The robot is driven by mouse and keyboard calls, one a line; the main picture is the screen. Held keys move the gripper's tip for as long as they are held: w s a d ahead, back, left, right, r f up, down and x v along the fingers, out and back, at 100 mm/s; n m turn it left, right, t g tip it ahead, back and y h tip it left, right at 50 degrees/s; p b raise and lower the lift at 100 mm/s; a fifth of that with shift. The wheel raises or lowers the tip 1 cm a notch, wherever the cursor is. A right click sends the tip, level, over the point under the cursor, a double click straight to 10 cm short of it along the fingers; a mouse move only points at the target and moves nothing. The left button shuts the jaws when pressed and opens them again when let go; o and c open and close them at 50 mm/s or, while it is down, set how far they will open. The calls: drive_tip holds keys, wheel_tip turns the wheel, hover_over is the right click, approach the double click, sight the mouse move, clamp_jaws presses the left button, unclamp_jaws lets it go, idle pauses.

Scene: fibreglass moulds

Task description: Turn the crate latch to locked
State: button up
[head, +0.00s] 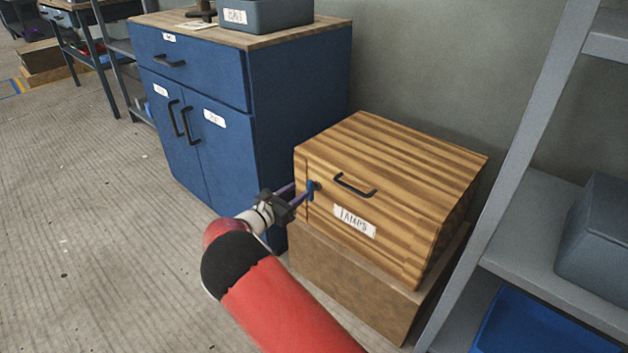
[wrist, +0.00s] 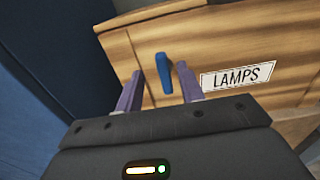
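The wooden crate (head: 400,180) has striped grain, a black handle (head: 354,187) and a label reading LAMPS (head: 355,221). Its blue latch (wrist: 164,73) is on the left part of the crate front (wrist: 215,45); in the wrist view it stands nearly upright with a slight tilt. In the head view the latch (head: 313,188) is small and partly hidden by my gripper. My gripper (wrist: 158,82) is open, its two purple fingers on either side of the latch. A gap shows on each side, so the latch is not gripped. Fingertip depth relative to the latch is hard to tell.
The crate rests on a brown box (head: 345,280). A blue cabinet (head: 300,90) with a grey bin (head: 265,14) on top stands close on the left. A grey shelf unit (head: 545,260) stands close on the right. Open floor (head: 90,200) lies left.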

sight(308, 185)
drive_tip(key=x, duration=0.6)
drive_tip(key=shift+w+d, duration=0.15)
drive_tip(key=shift+d, duration=0.05)
clamp_jaws()
